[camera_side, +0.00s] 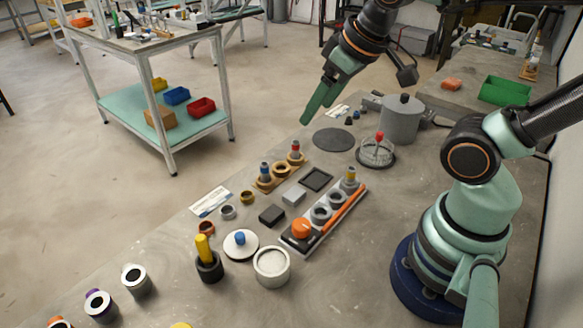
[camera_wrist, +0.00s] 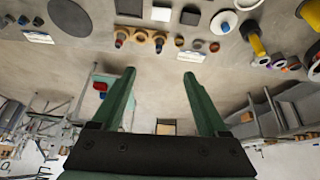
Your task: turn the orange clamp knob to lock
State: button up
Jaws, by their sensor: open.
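The orange clamp knob (camera_side: 301,229) sits at the near left end of a long grey jig (camera_side: 343,226) on the table in the side view. An orange bar runs along the jig's right side, and round grey fittings stand in a row behind the knob. My gripper (camera_side: 309,115) hangs above the far left part of the table, well away from the knob. In the wrist view, its two green fingers (camera_wrist: 160,75) are spread apart with nothing between them. I cannot make out the knob in the wrist view.
A white jar (camera_side: 271,267) and a yellow-handled tool (camera_side: 205,257) stand nearer.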

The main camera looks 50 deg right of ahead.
jog(key=a+f+n+g, duration=0.2)
jog(key=a+f+n, duration=0.2)
jog(key=n, duration=0.3)
jog(key=n+g, duration=0.3)
jog(key=n, duration=0.7)
send_near(302, 224)
jog(key=f, duration=0.9)
jog(key=shift+w+f, duration=0.1)
jog(key=shift+w, duration=0.1)
grip_shut()
